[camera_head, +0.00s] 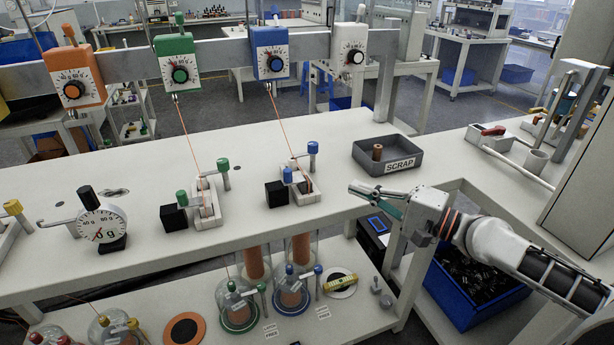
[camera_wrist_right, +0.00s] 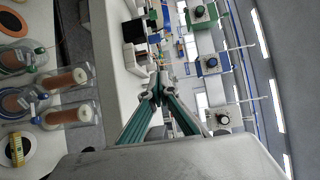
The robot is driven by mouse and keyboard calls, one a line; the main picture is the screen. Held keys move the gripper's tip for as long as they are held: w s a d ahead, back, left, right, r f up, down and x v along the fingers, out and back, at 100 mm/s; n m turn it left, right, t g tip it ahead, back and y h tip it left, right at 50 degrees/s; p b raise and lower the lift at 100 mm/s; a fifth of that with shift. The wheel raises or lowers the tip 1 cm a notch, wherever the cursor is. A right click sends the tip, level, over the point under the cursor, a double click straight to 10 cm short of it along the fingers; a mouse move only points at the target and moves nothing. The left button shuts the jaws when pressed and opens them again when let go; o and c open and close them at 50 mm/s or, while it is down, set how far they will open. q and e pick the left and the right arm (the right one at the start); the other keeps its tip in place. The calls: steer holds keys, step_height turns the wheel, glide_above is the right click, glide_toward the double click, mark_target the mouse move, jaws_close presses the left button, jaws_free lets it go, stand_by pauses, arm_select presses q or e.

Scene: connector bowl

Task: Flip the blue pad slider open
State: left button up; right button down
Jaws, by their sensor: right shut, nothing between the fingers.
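The blue pad slider unit (camera_head: 305,190) stands on the table, with a white base, a black block (camera_head: 276,194) at its left, a small blue knob (camera_head: 287,175) and a taller blue-topped lever (camera_head: 312,148). An orange thread runs down to it from the blue dial box (camera_head: 270,52). Whether its pad is open or closed is too small to tell. My right gripper (camera_head: 352,188) is shut and empty, right of the unit and apart from it, near the table's front edge. In the right wrist view its fingertips (camera_wrist_right: 158,90) meet. My left gripper is out of view.
A similar green-knobbed unit (camera_head: 207,207) stands to the left. A grey SCRAP tray (camera_head: 410,158) holding a brown spool lies behind my right gripper. A round gauge (camera_head: 102,226) is farther left. Glass jars with spools (camera_head: 236,305) stand on the lower shelf.

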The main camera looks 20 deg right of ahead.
steer(key=p+x, duration=0.1)
steer(key=x, duration=0.2)
steer(key=p+x, duration=0.2)
steer(key=x, duration=0.1)
steer(key=p+x, duration=0.1)
steer(key=x, duration=0.2)
steer(key=shift+w+a+r, duration=0.25)
steer(key=shift+w+r, duration=0.05)
steer(key=shift+w+a+p, duration=0.15)
steer(key=shift+a+p, duration=0.9)
steer(key=shift+a, duration=0.05)
steer(key=shift+a+f, duration=0.15)
steer(key=shift+a, duration=0.45)
steer(key=shift+w+a+f+p, duration=0.1)
steer(key=shift+a+f+p, duration=0.1)
steer(key=shift+p, duration=0.1)
